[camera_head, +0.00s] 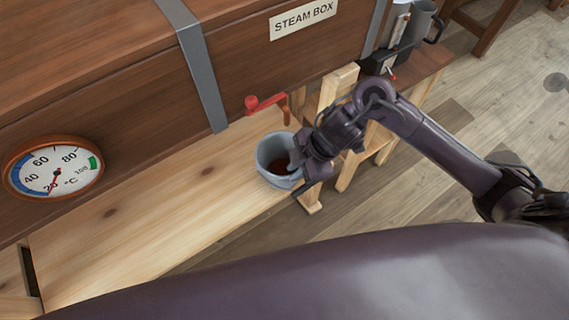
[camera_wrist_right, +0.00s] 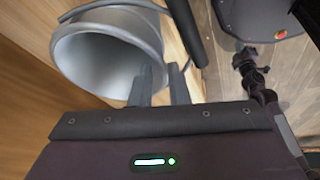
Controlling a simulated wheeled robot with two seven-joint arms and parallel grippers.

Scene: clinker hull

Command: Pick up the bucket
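The bucket (camera_head: 263,153) is pale blue-grey and stands upright on the wooden bench, beside the front of the steam box. In the right wrist view its open mouth and grey wall (camera_wrist_right: 128,52) fill the upper left. My right gripper (camera_head: 297,172) is at the bucket's right side and hides part of its rim. In the right wrist view the two fingers (camera_wrist_right: 161,68) stand apart with a gap between them, close to the bucket's rim. I cannot tell whether they touch it. My left gripper is not in view.
A red tap (camera_head: 265,102) sticks out from the steam box (camera_head: 130,60) just above the bucket. A round dial (camera_head: 55,168) is on the box at left. The bench (camera_head: 130,220) is clear left of the bucket. A grey mug-like container (camera_head: 421,20) stands at upper right.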

